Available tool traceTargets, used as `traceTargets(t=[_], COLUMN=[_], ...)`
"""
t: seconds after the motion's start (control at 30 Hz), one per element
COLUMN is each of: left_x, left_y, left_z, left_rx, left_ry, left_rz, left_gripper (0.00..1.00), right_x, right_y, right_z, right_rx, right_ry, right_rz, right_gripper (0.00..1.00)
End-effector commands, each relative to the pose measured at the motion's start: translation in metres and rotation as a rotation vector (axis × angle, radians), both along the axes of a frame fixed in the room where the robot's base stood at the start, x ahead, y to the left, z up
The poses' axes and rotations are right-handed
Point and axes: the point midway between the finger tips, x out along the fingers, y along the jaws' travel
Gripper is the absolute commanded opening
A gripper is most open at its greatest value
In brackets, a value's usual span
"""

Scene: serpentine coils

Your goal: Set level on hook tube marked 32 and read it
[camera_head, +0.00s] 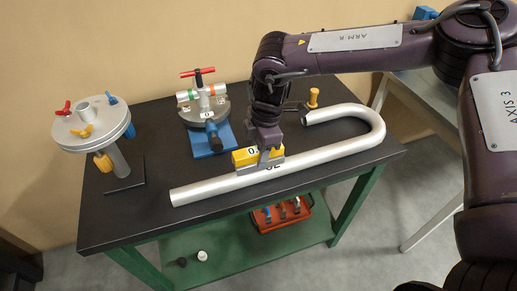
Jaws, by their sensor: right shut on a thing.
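The silver hook tube (335,152) lies on the black bench top, its long straight leg toward the front and its bend at the right. Dark digits that look like 32 show on the straight leg, partly covered. The yellow level (243,157) with a grey base sits along the top of this leg, about mid-length. It looks in contact with the tube. My right gripper (267,151) comes down from above and is shut on the level. My left gripper is out of view.
A round fixture with coloured knobs (92,122) stands on the bench (140,215) at the left. A tube bender with a red handle (207,112) stands on a blue base behind the tube. A red tool tray (281,215) is on the green lower shelf. The bench's front left is clear.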

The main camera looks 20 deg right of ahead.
Motion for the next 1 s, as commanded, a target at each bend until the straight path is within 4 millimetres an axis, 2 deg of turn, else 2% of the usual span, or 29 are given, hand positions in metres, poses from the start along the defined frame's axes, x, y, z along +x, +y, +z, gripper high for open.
traceTargets(t=[0.1, 1.0], left_x=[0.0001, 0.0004], left_y=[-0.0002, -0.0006], left_z=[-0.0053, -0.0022], left_rx=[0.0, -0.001], left_ry=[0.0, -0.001], left_rz=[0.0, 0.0], left_gripper=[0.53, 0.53], right_x=[0.0002, 0.0006], right_y=[0.0002, -0.0001], right_z=[-0.0051, -0.0091], right_rx=[0.0, 0.0], right_ry=[-0.001, 0.0], right_rz=[0.001, 0.0], right_gripper=[0.13, 0.13])
